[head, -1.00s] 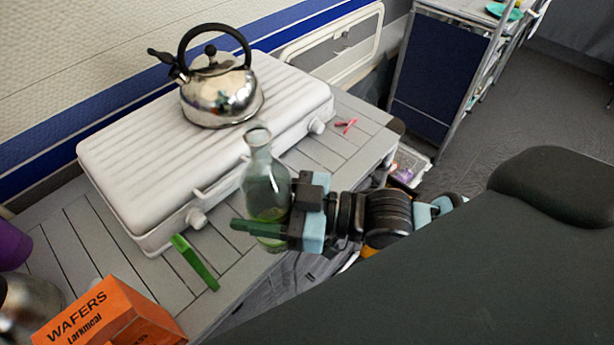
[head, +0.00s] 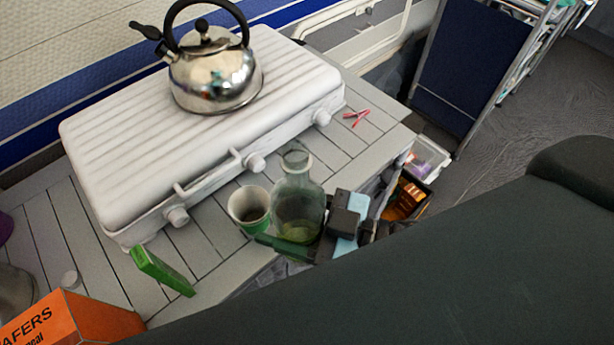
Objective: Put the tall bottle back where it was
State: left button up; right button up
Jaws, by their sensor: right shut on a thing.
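The tall bottle (head: 298,196) is clear glass with a narrow neck and a little yellow-green liquid at the bottom. It is upright at the front edge of the slatted counter (head: 208,238). My right gripper (head: 292,240) is shut on its lower part, coming from the right. I cannot tell whether the bottle's base touches the counter. A white and green cup (head: 240,203) stands just left of the bottle, close to it. My left gripper is not in view.
A white ridged case (head: 120,150) with a steel kettle (head: 214,82) on it fills the back of the counter. A green box (head: 163,272) and an orange wafers box (head: 75,318) are at front left. A pink clip (head: 356,117) lies on clear slats at right.

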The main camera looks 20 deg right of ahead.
jog(key=shift+w, duration=0.1)
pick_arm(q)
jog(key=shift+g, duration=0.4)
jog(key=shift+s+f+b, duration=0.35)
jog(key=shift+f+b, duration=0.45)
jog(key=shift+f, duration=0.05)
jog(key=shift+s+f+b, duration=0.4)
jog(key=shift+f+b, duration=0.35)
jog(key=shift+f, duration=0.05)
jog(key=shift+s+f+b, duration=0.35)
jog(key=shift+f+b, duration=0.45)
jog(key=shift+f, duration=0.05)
pick_arm(e)
jog(key=w+d+f, duration=0.2)
jog(key=w+d, duration=0.1)
jog(key=w, duration=0.4)
jog(key=w+d+f, duration=0.3)
jog(key=w, duration=0.4)
jog(key=shift+w+d, duration=0.15)
jog(key=shift+d, duration=0.1)
jog(key=shift+f, duration=0.2)
jog(key=o, duration=1.1)
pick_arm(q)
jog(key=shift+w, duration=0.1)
pick_arm(e)
jog(key=shift+r, duration=0.1)
